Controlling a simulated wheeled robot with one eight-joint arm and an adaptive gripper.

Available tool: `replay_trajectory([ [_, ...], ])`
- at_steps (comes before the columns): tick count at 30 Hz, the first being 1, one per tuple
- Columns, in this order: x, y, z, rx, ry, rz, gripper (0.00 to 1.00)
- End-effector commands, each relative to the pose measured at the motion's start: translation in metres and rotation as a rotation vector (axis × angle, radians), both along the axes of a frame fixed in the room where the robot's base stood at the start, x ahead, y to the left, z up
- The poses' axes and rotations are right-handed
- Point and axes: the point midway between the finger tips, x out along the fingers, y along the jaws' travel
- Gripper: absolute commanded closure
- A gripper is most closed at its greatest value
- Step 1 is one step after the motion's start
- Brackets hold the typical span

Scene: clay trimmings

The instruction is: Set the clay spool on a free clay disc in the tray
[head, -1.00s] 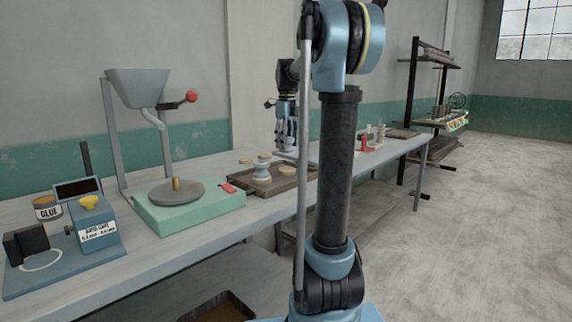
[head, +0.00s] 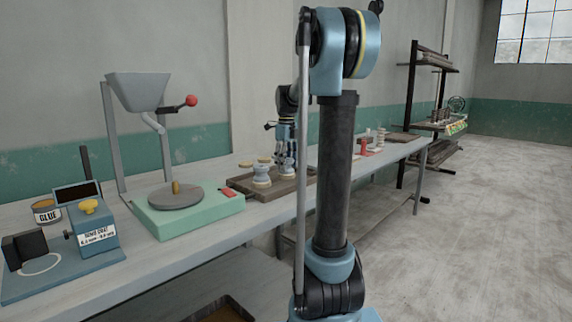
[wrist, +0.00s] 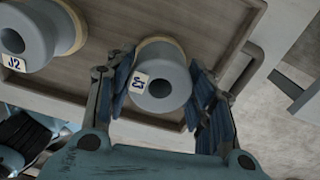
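My gripper (head: 286,165) is low over the right part of the brown tray (head: 270,197). In the wrist view its fingers (wrist: 162,88) are closed against both sides of a grey clay spool (wrist: 175,76) with a white label that seems to read J3 upside down. A tan clay disc (wrist: 160,41) shows around the spool's far edge; whether they touch is hard to tell. A second spool, labelled J2 (wrist: 27,30), stands on another tan disc to the left; it also shows in the head view (head: 261,178). More discs (head: 245,164) are in the tray.
Left of the tray is a green base (head: 185,216) with a grey wheel and a red item. A hopper stand (head: 138,90), a blue device (head: 95,230) and a glue tin (head: 46,211) are further left. Red and white items (head: 366,146) stand to the right.

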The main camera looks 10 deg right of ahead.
Motion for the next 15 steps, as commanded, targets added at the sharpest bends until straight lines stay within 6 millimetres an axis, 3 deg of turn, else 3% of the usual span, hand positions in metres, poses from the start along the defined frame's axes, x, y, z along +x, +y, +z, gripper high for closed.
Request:
replay_trajectory([
  [1, 0.0001, 0.0002, 0.0003, 0.0, 0.0, 0.0, 0.38],
  [2, 0.0001, 0.0002, 0.0003, 0.0, 0.0, 0.0, 0.31],
  [15, -0.0001, -0.0001, 0.0044, 0.0, 0.0, 0.001, 0.31],
])
